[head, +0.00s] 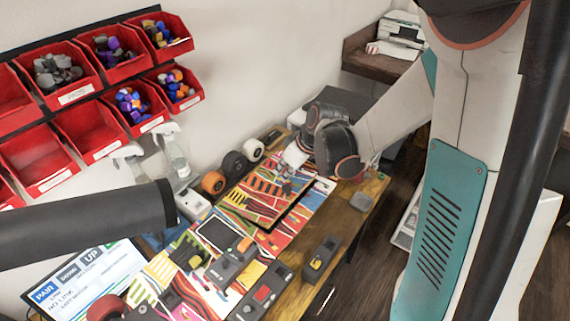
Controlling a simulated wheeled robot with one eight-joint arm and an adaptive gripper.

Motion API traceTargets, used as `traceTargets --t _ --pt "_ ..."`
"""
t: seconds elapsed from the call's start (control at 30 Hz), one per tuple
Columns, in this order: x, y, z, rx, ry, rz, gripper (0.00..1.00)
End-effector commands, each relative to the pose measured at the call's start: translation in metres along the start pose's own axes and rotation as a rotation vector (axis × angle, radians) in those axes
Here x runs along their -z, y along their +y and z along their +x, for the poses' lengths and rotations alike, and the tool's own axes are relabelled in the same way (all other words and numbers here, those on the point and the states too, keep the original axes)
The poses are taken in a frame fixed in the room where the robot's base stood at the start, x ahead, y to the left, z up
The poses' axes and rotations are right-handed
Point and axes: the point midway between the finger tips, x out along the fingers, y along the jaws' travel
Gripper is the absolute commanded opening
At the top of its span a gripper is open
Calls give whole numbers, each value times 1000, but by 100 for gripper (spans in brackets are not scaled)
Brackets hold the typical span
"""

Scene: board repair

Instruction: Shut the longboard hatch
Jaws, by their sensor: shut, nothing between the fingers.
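The longboard (312,206) lies along the wooden workbench, with bright red, yellow, blue and white graphics. A patterned panel with a dark edge, seemingly the hatch (262,198), sits at its far half; I cannot tell its exact angle. My gripper (286,186) is over the far part of this panel, fingers down and shut on nothing. It is small here, and whether it touches the panel is unclear. A dark rectangular opening or part (217,234) shows in the nearer half of the board.
Orange (213,182) and dark wheels stand behind the board. Black devices (322,258) lie along the bench's front. Red bins (92,130) hang on the wall at left. A monitor (88,284) stands at lower left, a printer (401,29) at the back.

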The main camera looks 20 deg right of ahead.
Motion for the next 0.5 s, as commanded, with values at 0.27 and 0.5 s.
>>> traceTargets --t 0.27,0.5 --pt "-11 0 10 0 0 1 0" --pt "-10 0 10 0 0 0 0"
